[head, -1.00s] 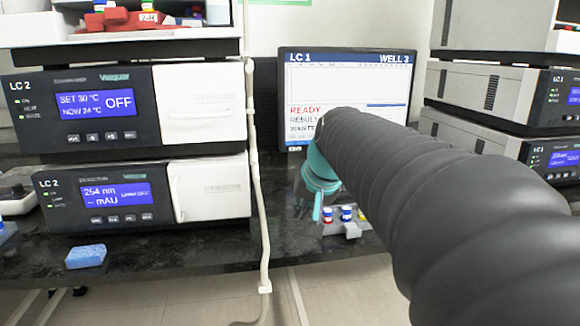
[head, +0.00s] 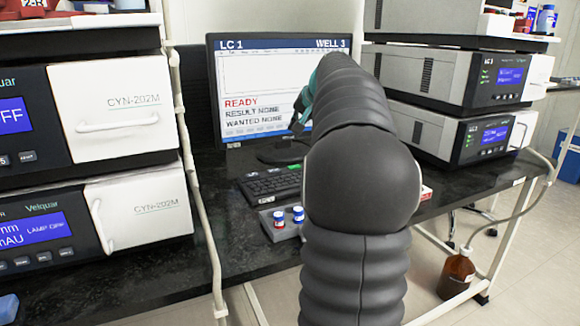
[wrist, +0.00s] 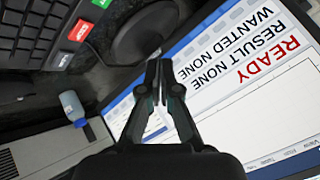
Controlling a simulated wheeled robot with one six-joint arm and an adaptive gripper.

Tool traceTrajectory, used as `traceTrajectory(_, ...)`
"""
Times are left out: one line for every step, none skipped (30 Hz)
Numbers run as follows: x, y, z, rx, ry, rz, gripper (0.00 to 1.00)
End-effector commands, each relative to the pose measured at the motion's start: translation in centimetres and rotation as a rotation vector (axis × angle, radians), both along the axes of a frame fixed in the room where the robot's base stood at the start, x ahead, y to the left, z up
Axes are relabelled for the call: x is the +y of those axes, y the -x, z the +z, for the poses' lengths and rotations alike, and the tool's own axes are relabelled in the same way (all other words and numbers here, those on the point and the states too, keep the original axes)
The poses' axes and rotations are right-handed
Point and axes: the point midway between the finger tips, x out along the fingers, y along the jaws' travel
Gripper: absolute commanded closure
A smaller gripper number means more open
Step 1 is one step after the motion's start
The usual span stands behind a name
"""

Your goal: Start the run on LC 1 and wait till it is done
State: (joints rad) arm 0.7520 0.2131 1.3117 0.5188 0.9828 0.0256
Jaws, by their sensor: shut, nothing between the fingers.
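The LC 1 monitor (head: 262,75) stands at the back of the bench. Its screen reads LC 1, WELL 3, READY, RESULT NONE and WANTED NONE. A dark keyboard (head: 270,185) lies in front of it, partly hidden by my arm. In the wrist view the keyboard (wrist: 38,25) is at top left, with a green key (wrist: 102,3) and a red key (wrist: 80,31); their lettering is too small to read surely. My gripper (wrist: 158,64) is shut and empty, apart from the keys, with the screen (wrist: 235,90) behind it. My arm mostly hides the gripper in the head view.
A small grey rack (head: 268,229) with two capped vials (head: 288,216) sits before the keyboard. White-fronted units (head: 115,110) stand left, grey stacked units (head: 440,80) right. A pale pipe (head: 190,150) runs down the bench front. A brown bottle (head: 456,275) is below at right.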

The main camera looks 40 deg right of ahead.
Motion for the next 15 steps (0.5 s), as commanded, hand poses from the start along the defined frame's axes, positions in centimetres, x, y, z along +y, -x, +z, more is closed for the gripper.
traceTrajectory(0.0,0.0,0.0,0.001,0.000,-0.001,1.00)
traceTrajectory(0.0,0.0,0.0,0.001,0.000,-0.001,1.00)
traceTrajectory(0.0,0.0,0.0,0.001,0.000,-0.001,1.00)
traceTrajectory(0.0,0.0,0.0,0.001,0.000,-0.001,1.00)
traceTrajectory(0.0,0.0,-0.1,0.001,0.000,-0.001,1.00)
traceTrajectory(0.0,0.0,-0.2,0.001,0.001,0.000,1.00)
traceTrajectory(0.0,0.0,-0.3,0.000,0.001,0.001,1.00)
traceTrajectory(0.1,0.0,-0.5,0.000,0.001,0.001,1.00)
traceTrajectory(0.1,0.0,-0.8,0.001,0.000,0.001,1.00)
traceTrajectory(0.1,0.0,-1.1,0.001,0.000,0.002,1.00)
traceTrajectory(0.1,0.0,-1.4,0.002,-0.001,0.002,1.00)
traceTrajectory(0.2,0.0,-1.8,0.002,-0.001,0.002,1.00)
traceTrajectory(0.2,0.0,-2.2,0.002,0.000,0.003,1.00)
traceTrajectory(0.2,0.0,-2.6,0.002,0.000,0.003,1.00)
traceTrajectory(0.2,0.0,-3.0,0.002,0.000,0.003,1.00)
